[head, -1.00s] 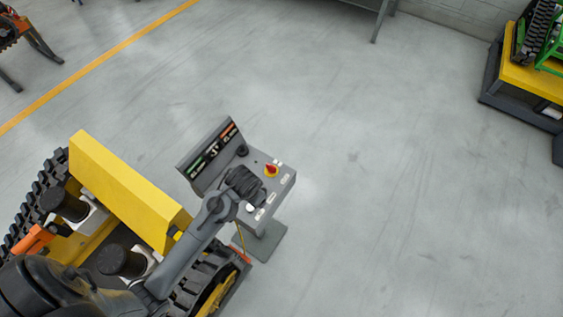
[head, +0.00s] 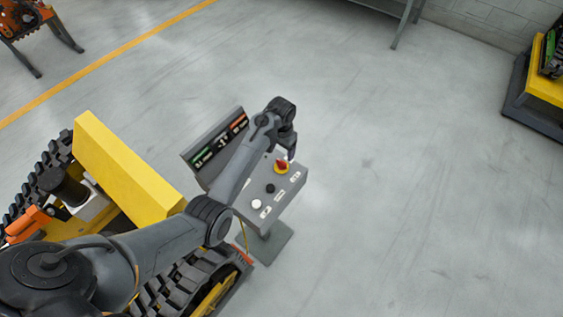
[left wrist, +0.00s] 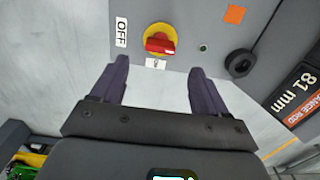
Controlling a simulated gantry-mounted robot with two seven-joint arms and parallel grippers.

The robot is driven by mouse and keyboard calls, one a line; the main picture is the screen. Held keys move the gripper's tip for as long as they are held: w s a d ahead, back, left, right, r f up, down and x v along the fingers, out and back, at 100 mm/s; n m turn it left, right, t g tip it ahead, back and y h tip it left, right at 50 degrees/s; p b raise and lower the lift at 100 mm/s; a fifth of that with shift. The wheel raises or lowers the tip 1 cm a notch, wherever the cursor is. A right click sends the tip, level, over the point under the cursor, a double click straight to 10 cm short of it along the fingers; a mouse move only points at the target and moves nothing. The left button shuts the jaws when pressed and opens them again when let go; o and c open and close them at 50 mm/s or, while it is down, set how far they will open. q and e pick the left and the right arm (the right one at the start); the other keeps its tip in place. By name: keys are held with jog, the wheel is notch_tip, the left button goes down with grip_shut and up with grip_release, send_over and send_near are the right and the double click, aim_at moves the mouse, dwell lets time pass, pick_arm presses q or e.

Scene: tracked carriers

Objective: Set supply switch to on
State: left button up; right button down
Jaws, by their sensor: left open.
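The supply switch is a red handle on a yellow disc on a grey control panel. The switch (head: 281,167) shows at the panel's far right in the head view. In the left wrist view the switch (left wrist: 160,43) lies just beyond my fingertips, its red handle lying roughly across the picture. An OFF label (left wrist: 121,32) is to its left, and a small label (left wrist: 156,62) below it is too small to read surely. My left gripper (left wrist: 158,70) is open and empty, its two dark fingers apart and pointing towards the switch. The left gripper (head: 289,150) hangs beside the switch in the head view.
The grey panel (head: 286,188) also carries a white button (head: 257,204), a black knob (head: 270,188) and an upright display (head: 213,147). A yellow tracked carrier (head: 125,170) stands to its left. The floor right of the panel is clear.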

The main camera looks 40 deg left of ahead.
aim_at(281, 161)
pick_arm(q)
notch_tip(281, 161, down, 8)
jog(key=shift+f+b, duration=0.15)
jog(key=shift+b, duration=0.25)
jog(key=shift+c, duration=0.4)
jog(key=c, duration=1)
